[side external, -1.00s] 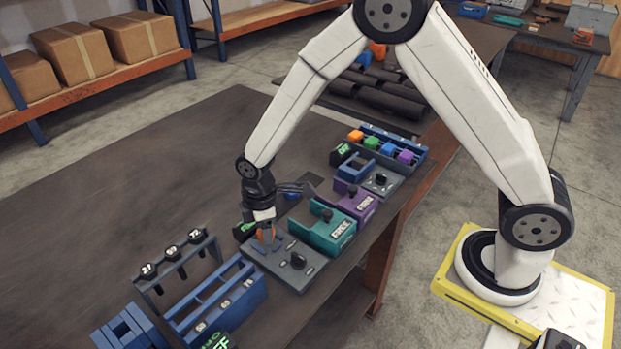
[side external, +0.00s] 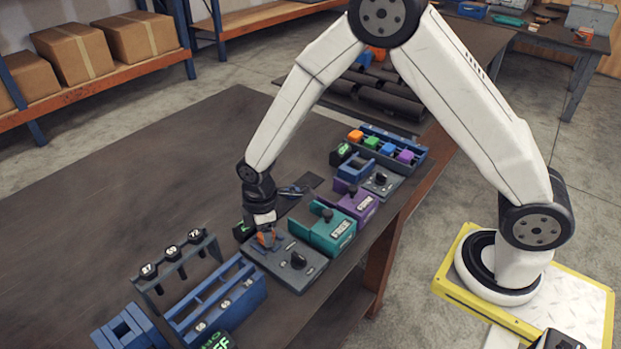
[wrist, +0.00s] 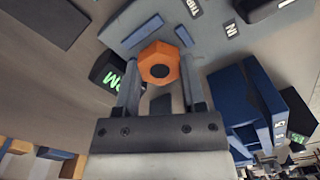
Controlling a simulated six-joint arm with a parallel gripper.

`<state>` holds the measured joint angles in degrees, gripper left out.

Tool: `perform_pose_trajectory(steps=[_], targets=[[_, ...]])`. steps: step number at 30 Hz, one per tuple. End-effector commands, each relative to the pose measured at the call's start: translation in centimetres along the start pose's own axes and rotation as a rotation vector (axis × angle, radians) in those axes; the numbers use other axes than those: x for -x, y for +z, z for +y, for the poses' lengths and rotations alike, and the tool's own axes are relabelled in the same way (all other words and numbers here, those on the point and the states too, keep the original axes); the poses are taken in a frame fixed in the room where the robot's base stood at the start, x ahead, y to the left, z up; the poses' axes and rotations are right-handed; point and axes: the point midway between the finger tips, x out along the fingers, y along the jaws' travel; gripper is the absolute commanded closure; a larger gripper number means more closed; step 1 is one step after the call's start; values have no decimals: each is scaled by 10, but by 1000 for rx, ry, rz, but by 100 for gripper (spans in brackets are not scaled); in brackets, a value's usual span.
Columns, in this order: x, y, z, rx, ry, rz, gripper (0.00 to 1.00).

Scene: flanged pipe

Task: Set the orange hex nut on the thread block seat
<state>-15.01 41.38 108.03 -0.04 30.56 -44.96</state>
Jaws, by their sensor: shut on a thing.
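The orange hex nut (wrist: 159,64) is between the two fingers of my gripper (wrist: 160,85) in the wrist view, with its dark centre hole showing. My gripper is shut on it. In the side view my gripper (side external: 266,228) points down at the left end of a grey block (side external: 293,265), and the nut (side external: 264,240) shows orange at its fingertips.
A teal fixture (side external: 322,230) and a purple one (side external: 356,202) stand just right of the grey block. A blue rack (side external: 215,302) and a tool stand (side external: 178,262) are to the left. A blue tray (side external: 392,143) holds coloured pieces. The table's back left is clear.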

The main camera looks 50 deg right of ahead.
Motion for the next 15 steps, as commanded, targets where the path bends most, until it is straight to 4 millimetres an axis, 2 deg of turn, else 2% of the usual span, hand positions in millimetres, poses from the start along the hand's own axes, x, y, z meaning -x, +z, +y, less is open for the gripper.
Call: perform_pose_trajectory(steps=[15], targets=[[-7, 0, 0, 0, 0, 0, 100]])
